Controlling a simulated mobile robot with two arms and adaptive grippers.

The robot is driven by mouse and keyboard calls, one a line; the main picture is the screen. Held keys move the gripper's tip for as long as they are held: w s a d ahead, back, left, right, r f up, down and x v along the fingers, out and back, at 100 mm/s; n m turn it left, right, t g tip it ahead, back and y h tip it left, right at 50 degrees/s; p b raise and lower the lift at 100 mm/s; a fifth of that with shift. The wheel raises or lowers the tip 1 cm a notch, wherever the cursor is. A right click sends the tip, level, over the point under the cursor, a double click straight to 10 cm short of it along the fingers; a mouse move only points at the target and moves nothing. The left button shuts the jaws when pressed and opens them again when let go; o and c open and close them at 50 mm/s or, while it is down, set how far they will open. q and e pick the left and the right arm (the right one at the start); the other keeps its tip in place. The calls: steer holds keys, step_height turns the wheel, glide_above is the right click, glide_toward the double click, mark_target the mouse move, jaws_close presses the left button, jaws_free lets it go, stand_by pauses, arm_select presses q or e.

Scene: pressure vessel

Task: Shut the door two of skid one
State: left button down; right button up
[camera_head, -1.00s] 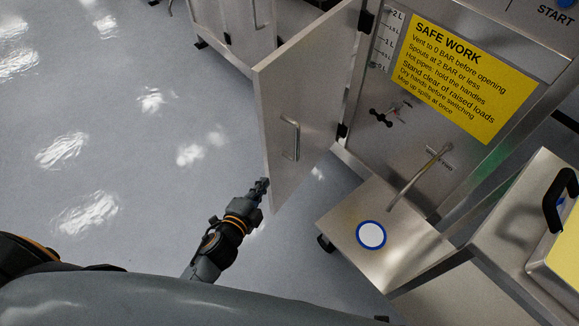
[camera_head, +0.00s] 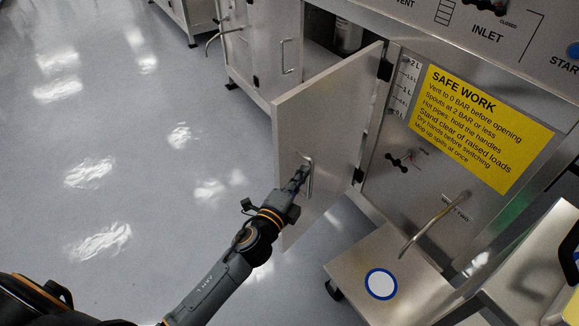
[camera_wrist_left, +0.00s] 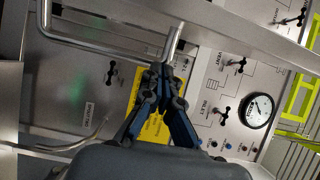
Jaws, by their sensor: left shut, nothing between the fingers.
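The metal door (camera_head: 318,120) stands open, swung out from the skid's cabinet on hinges at its right edge. A vertical bar handle (camera_head: 309,174) is on its visible face. My left gripper (camera_head: 301,176) is shut and empty, with its fingertips at the handle in the head view. I cannot tell whether they touch it or the door. In the left wrist view the shut fingers (camera_wrist_left: 161,72) point toward the skid's front panel. My right gripper is not in view.
A yellow safety sign (camera_head: 478,130) is on the panel right of the door. A low metal step (camera_head: 362,262) with a blue-ringed disc (camera_head: 381,284) and a bent spout (camera_head: 432,226) are at the right. Another closed cabinet door (camera_head: 277,52) is behind. Floor at left is clear.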

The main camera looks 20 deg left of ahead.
mark_target(298, 154)
arm_select(q)
steer(key=shift+w+a, duration=0.25)
steer(key=shift+a, duration=0.35)
steer(key=shift+w+a, duration=0.3)
steer(key=shift+a, duration=0.35)
steer(key=shift+w+a, duration=0.25)
steer(key=shift+a, duration=0.35)
steer(key=shift+a, duration=0.15)
